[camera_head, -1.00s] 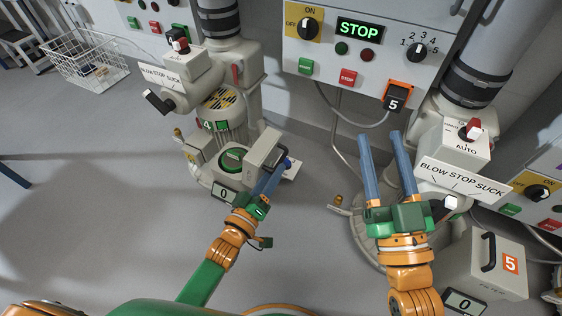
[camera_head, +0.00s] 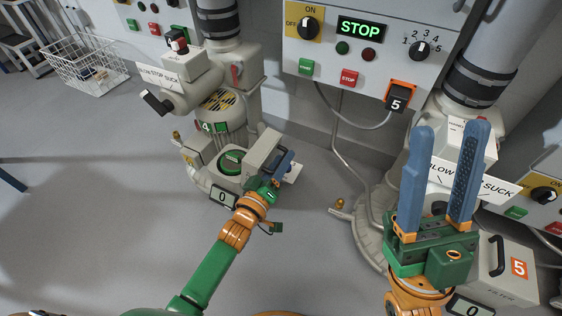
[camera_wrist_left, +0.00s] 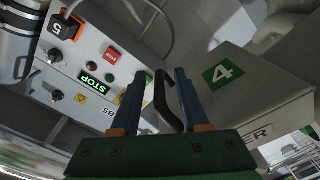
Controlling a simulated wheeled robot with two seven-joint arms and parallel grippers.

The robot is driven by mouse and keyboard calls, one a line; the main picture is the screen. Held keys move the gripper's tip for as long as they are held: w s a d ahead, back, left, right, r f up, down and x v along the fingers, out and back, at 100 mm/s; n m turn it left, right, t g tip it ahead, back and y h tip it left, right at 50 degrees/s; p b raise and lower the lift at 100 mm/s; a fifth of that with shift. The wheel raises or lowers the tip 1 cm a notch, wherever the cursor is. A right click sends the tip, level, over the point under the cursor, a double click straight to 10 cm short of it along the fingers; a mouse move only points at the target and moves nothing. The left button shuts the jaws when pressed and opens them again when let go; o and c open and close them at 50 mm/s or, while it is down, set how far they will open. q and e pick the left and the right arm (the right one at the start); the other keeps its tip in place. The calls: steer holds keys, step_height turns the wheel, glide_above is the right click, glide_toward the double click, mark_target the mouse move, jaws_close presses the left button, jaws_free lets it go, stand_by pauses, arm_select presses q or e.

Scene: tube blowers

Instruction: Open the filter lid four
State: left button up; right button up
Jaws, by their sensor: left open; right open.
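The grey filter lid four (camera_head: 262,150) stands tilted up beside a round green part (camera_head: 232,162) in the head view. In the left wrist view the lid (camera_wrist_left: 255,95) shows its green 4 label and a dark curved handle (camera_wrist_left: 163,100). My left gripper (camera_head: 284,165) is at the lid's right side. In the wrist view its two blue fingers (camera_wrist_left: 157,80) are open, with the handle between them; I cannot tell whether they touch it. My right gripper (camera_head: 450,128) is open and empty, raised at the right.
Filter box five (camera_head: 498,272) stands at lower right, behind my right gripper. A BLOW STOP SUCK plate (camera_head: 508,190) lies close to its fingers. A control panel (camera_head: 350,62) is on the wall. A wire basket (camera_head: 88,68) is at upper left.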

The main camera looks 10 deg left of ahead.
arm_select(q)
jaws_close()
steer(key=shift+r, duration=0.1)
stand_by(1.2)
